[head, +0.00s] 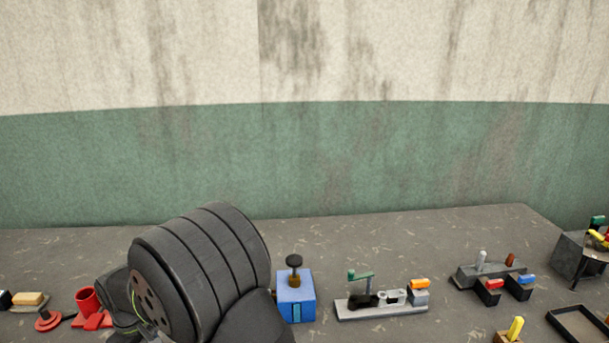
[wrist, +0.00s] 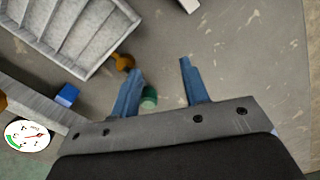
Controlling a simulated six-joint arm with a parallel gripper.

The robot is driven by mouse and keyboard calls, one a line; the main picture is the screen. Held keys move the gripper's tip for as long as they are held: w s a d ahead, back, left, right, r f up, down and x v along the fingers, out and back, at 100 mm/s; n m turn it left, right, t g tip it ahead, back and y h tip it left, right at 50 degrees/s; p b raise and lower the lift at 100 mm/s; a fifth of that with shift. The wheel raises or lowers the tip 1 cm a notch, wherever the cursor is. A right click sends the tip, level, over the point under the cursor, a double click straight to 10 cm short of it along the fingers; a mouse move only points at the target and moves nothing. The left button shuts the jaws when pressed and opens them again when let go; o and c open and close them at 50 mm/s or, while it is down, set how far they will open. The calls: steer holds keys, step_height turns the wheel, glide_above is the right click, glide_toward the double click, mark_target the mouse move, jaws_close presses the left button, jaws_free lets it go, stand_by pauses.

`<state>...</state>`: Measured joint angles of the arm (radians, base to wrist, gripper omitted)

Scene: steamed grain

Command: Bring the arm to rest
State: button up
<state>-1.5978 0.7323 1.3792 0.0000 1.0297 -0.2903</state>
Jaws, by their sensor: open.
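My gripper (wrist: 161,68) shows in the wrist view with its two blue fingers spread apart. The gap between the fingertips is empty, with grey surface behind it. A small green cylinder (wrist: 149,97) shows close beside the left finger; I cannot tell whether it touches. In the head view my dark arm fills the lower left centre, and its gripper end is not visible there.
In the wrist view, a grey slatted tray (wrist: 112,14), an orange-brown knob (wrist: 123,62), a blue block (wrist: 68,95) and a dial gauge (wrist: 28,136) lie left. In the head view, a blue box (head: 296,300) and green-handled fixture (head: 385,308) stand right of my arm. The table's back is clear.

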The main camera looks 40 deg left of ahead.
steer(key=n, duration=0.1)
steer(key=d+n, duration=0.1)
steer(key=n, duration=0.1)
steer(key=shift+w+d, duration=0.1)
steer(key=shift+w, duration=0.15)
steer(key=shift+r, duration=0.85)
steer(key=shift+f, duration=0.7)
steer(key=shift+s+f, duration=0.1)
steer(key=shift+f, duration=0.1)
steer(key=a+m, duration=0.1)
steer(key=m, duration=0.1)
steer(key=a+m, duration=0.1)
steer(key=m, duration=0.1)
steer(key=shift+s+m, duration=0.15)
steer(key=shift+m, duration=0.25)
steer(key=shift+a+m, duration=0.35)
steer(key=shift+m, duration=0.55)
steer(key=shift+a+m, duration=0.35)
steer(key=shift+m, duration=0.55)
